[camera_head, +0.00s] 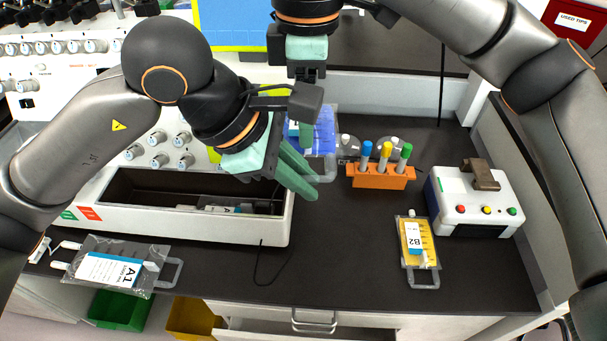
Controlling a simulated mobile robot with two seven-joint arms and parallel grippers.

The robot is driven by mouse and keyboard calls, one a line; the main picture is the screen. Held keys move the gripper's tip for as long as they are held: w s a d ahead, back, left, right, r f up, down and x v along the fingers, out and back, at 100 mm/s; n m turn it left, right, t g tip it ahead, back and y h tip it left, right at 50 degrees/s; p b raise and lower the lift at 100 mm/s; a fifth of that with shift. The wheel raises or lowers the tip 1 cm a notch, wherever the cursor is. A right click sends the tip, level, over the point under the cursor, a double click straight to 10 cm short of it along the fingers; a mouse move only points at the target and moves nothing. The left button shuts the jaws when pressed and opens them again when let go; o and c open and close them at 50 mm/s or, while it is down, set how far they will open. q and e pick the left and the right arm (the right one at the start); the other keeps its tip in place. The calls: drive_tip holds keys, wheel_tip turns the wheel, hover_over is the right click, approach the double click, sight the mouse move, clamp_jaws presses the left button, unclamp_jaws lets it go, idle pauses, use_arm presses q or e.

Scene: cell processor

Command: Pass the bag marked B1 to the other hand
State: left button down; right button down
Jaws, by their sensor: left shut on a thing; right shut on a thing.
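A bag with blue contents (322,144) hangs above the middle of the bench, partly hidden by my grippers; its marking cannot be read, but it is likely the B1 bag. My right gripper (306,138) comes down from above, shut on the bag's upper left side. My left gripper (308,188) reaches in from the left, its green fingers shut at the bag's lower edge by the clear handle frame. The exact contact of the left fingers is partly hidden.
A clear bag marked A1 (115,268) lies front left; a yellow bag marked B2 (418,243) lies front right. An orange rack (382,177) holds capped tubes. A white device with buttons (475,200) stands right. The white machine's open bay (190,228) is left.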

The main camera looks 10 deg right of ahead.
drive_tip(key=shift+c, duration=2.3)
unclamp_jaws()
drive_tip(key=shift+r, duration=0.1)
wheel_tip(320, 180, up, 12)
